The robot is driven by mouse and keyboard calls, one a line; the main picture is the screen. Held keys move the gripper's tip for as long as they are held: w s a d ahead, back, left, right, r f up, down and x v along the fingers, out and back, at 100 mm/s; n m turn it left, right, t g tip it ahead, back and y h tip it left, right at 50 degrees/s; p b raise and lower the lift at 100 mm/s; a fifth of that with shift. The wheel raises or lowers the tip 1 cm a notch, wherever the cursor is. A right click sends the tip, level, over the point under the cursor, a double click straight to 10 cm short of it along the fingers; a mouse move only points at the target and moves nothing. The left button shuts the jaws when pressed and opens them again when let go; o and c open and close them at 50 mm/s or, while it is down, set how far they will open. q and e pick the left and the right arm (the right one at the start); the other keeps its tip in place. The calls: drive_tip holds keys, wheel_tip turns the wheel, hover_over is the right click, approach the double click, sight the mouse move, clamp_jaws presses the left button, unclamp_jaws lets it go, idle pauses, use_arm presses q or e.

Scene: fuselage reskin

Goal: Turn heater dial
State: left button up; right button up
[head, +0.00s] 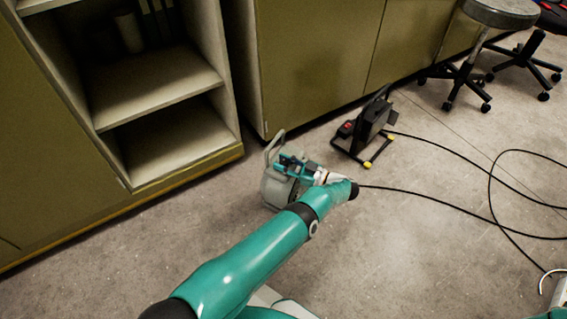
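A grey, rounded unit with a carrying handle (272,189), which looks like the heater, stands on the floor by the cabinets. My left gripper (293,166) is at its upper right side, with the teal arm reaching in from below. The gripper overlaps the unit in this view; whether it touches cannot be told. Its fingers are small and partly merge with the unit, so open or shut is unclear. No dial can be made out; the gripper and wrist cover part of the unit.
A black device with a red switch and yellow feet (372,122) stands just right of the unit. Black cables (440,204) run across the floor to the right. Olive cabinets (315,60) and an open shelf (160,88) line the back. Stools stand at upper right.

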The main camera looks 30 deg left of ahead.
use_arm(q)
drive_tip(key=shift+o, duration=0.5)
drive_tip(key=shift+w+r, duration=0.1)
drive_tip(key=shift+r, duration=0.6)
wheel_tip(320, 180, up, 8)
drive_tip(key=shift+r, duration=0.2)
